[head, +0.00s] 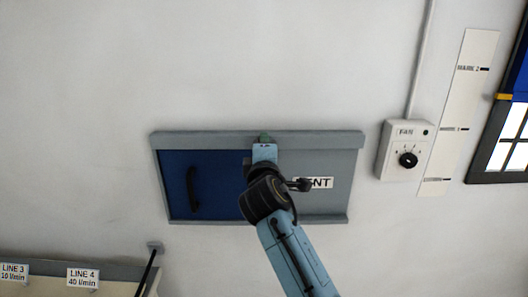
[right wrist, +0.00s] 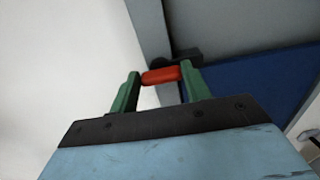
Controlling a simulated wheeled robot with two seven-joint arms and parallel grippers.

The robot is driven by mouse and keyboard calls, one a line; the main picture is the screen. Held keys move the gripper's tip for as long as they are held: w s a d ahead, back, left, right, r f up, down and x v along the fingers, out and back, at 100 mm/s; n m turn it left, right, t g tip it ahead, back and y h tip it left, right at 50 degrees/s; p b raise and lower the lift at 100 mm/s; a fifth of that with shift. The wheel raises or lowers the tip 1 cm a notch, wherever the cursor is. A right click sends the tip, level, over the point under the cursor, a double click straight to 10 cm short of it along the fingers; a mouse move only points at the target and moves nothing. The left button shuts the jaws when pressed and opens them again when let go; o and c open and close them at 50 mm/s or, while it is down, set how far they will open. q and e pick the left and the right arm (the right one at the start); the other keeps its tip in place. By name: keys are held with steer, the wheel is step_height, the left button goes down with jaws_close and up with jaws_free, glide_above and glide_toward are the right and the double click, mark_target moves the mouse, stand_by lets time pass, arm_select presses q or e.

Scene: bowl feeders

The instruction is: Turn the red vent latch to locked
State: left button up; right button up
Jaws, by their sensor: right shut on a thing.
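The red vent latch (right wrist: 161,75) shows in the right wrist view as a short red bar between the green fingers of my right gripper (right wrist: 158,88). The gripper is shut on it. In the head view my right gripper (head: 264,138) is at the top middle of the vent panel, and it and my arm hide the latch. The vent (head: 340,205) is a grey frame with a blue sliding panel (head: 215,190) at its left, which has a black handle (head: 192,188). A dark mount (right wrist: 182,55) sits behind the latch. My left gripper is not in view.
A fan control box (head: 404,150) with a black knob is on the wall right of the vent. A marked strip (head: 458,110) and a dark-framed window (head: 505,140) are further right. Line labels (head: 83,278) are at the lower left. The wall above the vent is clear.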

steer(key=shift+c, duration=0.2)
steer(key=o, duration=1)
steer(key=s+b, duration=0.1)
steer(key=s, duration=1.2)
steer(key=shift+s, duration=0.25)
